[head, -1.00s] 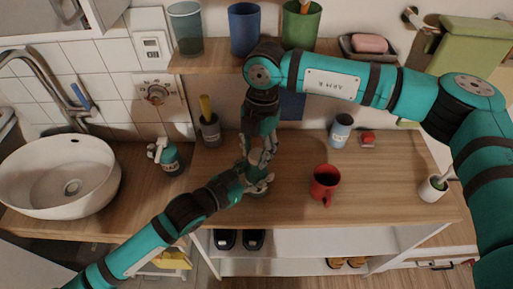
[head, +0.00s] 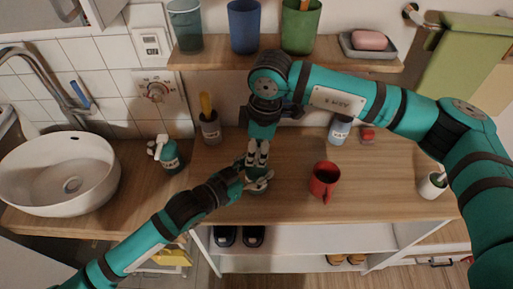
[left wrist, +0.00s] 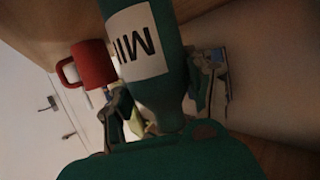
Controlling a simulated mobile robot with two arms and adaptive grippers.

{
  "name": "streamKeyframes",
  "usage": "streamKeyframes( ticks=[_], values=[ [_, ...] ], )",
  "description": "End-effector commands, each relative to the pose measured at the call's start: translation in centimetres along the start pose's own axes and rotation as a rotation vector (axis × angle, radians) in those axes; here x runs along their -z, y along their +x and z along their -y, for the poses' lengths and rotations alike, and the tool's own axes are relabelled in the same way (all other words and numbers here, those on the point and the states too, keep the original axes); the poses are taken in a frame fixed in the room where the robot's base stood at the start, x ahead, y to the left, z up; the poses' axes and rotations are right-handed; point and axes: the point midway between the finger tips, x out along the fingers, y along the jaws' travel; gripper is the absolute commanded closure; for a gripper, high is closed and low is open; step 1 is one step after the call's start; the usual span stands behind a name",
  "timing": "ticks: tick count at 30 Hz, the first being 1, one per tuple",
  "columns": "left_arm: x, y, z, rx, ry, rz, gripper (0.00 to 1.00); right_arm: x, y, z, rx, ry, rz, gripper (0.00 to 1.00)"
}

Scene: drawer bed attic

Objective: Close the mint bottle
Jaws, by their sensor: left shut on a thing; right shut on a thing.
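The mint bottle is teal with a white label and shows large in the left wrist view (left wrist: 165,55), its lettering upside down there. In the head view only a little of the bottle (head: 257,191) shows, on the wooden counter. My left gripper (head: 256,180) is shut around the bottle; its fingers also stand on either side in the left wrist view (left wrist: 160,100). My right gripper (head: 257,163) points down from above, shut at the bottle's top. What it grips, apparently the cap, is hidden by the fingers.
A red mug (head: 324,180) stands right of the bottle. A spray bottle (head: 166,154) and a dark cup (head: 209,128) stand to the left. A pale bottle (head: 339,129) and a small red item (head: 367,133) are at the back right. A shelf (head: 330,62) with cups overhangs the back.

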Motion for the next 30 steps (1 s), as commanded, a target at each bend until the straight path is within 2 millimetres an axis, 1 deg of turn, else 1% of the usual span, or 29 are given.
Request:
streamKeyframes(
  ticks=[3,11,12,17,25,28,30],
  values=[
    [-0.1,0.0,0.0,0.000,0.000,0.002,1.00,0.1,0.0,0.1,-0.007,0.076,-0.004,0.74],
    [-0.1,0.0,0.0,0.000,-0.001,0.002,1.00,0.1,-0.1,0.0,-0.009,0.085,-0.002,0.74],
    [-0.1,0.0,0.0,0.000,-0.001,0.002,1.00,0.1,-0.1,0.0,-0.009,0.085,-0.002,0.63],
    [-0.1,0.0,0.0,0.000,-0.001,0.002,1.00,0.1,-0.1,0.0,-0.009,0.084,-0.002,0.42],
    [-0.1,0.0,0.0,0.000,-0.001,0.002,1.00,0.0,-0.1,0.0,-0.009,0.084,-0.001,0.41],
    [-0.1,0.0,0.0,0.000,-0.001,0.002,1.00,0.2,-1.0,0.0,-0.010,0.084,-0.003,0.41],
    [-0.1,0.0,0.0,0.000,-0.001,0.002,1.00,0.3,-1.9,-0.1,-0.010,0.084,-0.003,0.41]
  ],
)
